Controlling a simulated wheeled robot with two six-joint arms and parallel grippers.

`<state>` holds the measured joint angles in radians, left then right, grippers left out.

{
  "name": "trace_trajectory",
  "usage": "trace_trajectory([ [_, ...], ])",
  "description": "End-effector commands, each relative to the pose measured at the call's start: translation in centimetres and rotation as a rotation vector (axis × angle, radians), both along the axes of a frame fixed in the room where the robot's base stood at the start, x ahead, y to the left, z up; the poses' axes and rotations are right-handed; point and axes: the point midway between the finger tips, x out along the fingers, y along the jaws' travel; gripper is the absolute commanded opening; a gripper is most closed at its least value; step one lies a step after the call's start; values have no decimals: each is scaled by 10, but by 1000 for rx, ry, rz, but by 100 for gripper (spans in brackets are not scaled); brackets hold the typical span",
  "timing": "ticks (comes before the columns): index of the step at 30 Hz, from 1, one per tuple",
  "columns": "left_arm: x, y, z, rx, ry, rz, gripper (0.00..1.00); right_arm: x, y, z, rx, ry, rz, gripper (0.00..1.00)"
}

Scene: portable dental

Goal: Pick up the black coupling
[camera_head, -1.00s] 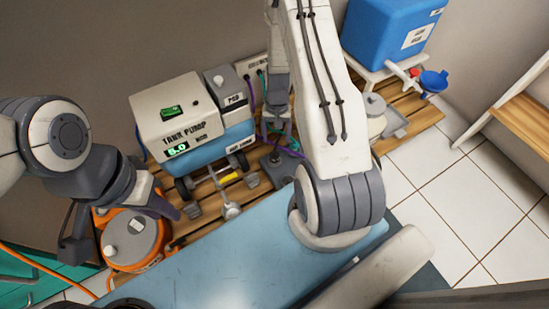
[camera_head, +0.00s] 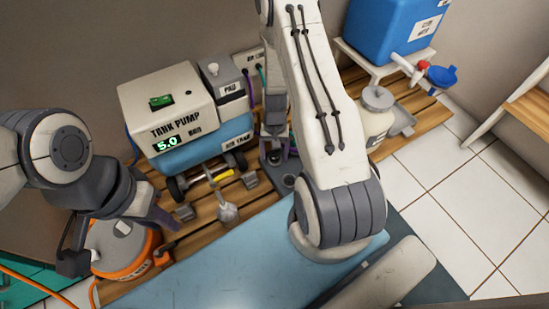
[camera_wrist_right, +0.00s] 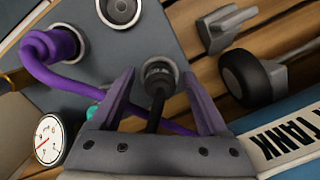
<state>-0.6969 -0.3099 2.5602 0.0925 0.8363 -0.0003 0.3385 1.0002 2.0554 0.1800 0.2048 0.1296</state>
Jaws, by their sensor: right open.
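The black coupling (camera_wrist_right: 158,80) sits in a round metal-rimmed port on a grey plate in the right wrist view. A black hose runs from it back toward my gripper. My right gripper (camera_wrist_right: 160,90) is open, with one purple-grey finger on each side of the coupling. I cannot tell whether the fingers touch it. In the head view my right arm largely hides this spot, and the coupling cannot be made out. My left gripper (camera_head: 114,232) is open, its fingers apart above the orange canister (camera_head: 122,255), with nothing visible between them.
A purple hose (camera_wrist_right: 60,50) loops from a neighbouring port and passes behind the fingers. A gauge (camera_wrist_right: 49,140) is at lower left and a black wheel (camera_wrist_right: 246,78) at right. The tank pump (camera_head: 165,105) stands left of my right arm. A blue container (camera_head: 390,30) stands back right.

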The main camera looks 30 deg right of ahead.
Motion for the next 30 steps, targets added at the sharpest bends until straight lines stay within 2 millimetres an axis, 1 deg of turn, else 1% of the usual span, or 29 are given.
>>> trace_trajectory([
  [2,0,0,1,0,0,0,30,0,0,1,0,0,0,78],
  [5,0,0,1,0,0,0,30,0,0,1,0,0,0,44],
  [6,0,0,1,0,0,0,30,0,0,1,0,0,0,28],
  [8,0,0,1,0,0,0,30,0,0,1,0,0,0,5],
  [9,0,0,1,0,0,0,30,0,0,1,0,0,0,0],
  [16,0,0,1,0,0,0,30,0,0,2,-1,-1,0,0],
  [20,0,0,5,0,0,0,30,0,0,6,-1,-1,0,0],
  [23,0,0,12,0,0,0,30,1,0,14,-1,-1,0,0],
  [26,0,0,23,0,0,0,30,1,0,27,-1,-2,0,0],
  [30,0,0,45,0,0,0,30,1,0,52,0,-2,0,0],
])
